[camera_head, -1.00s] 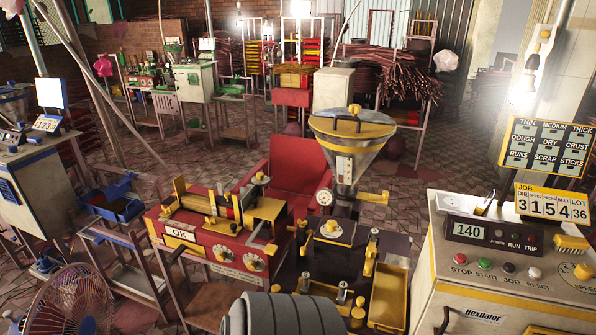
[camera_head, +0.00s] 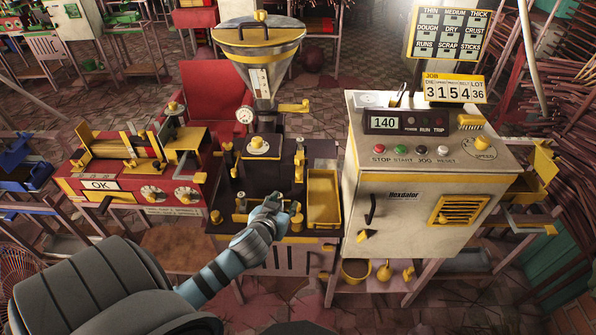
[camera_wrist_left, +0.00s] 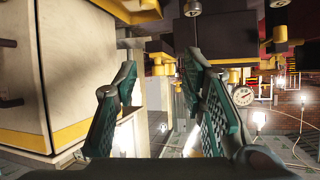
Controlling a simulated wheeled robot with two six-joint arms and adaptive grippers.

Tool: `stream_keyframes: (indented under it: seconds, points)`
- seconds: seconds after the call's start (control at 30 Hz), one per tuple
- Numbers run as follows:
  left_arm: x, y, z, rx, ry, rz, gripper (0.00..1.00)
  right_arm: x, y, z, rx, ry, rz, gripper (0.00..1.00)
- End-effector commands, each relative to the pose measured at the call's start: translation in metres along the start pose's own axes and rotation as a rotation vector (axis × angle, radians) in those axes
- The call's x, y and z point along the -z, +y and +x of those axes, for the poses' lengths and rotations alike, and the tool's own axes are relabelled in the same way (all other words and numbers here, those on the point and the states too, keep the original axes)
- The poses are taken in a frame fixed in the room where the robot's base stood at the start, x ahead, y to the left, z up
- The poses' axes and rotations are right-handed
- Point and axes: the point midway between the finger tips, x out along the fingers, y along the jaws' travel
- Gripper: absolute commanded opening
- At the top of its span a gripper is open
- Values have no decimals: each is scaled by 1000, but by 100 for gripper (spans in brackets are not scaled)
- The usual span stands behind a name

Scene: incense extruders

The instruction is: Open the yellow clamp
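The extruder stands in the middle of the head view, with a steel hopper (camera_head: 262,48) and a dark body (camera_head: 262,172). An upright yellow clamp-like part (camera_head: 299,165) is on its right side; I cannot tell whether it is shut. My left gripper (camera_head: 275,205) is in front of the extruder, lower in the picture than this part and apart from it. In the left wrist view its two fingers (camera_wrist_left: 160,75) are spread with nothing between them. Yellow fittings (camera_wrist_left: 160,57) show beyond the fingers. My right gripper is out of view.
The cream control cabinet (camera_head: 405,220) stands close on the right, its wall also near in the left wrist view (camera_wrist_left: 62,70). A yellow tray (camera_head: 323,200) lies beside my gripper. A red machine (camera_head: 130,180) marked OK stands at left.

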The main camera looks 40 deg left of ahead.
Motion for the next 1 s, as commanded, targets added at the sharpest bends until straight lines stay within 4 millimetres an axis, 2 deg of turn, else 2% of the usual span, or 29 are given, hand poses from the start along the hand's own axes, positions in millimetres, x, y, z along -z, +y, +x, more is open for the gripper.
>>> stream_keyframes:
  seconds: [0.03, 0.13, 0.27, 0.5, 0.6, 0.8, 1.0]
  points:
    - [23, 2, -7, -3, 47, -25, 38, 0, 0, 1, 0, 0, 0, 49]
    - [42, 3, -8, -3, 87, -53, 38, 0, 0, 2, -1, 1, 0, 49]
    - [45, 3, 16, -3, 88, -56, 38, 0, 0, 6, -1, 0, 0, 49]
    - [49, 5, 88, -5, 87, -56, 38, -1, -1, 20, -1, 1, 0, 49]
    - [50, 4, 109, -5, 85, -55, 38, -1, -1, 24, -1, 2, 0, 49]
    - [53, 4, 128, -6, 85, -54, 38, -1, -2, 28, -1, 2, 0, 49]
    - [54, 4, 129, -7, 85, -53, 38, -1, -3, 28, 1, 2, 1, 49]
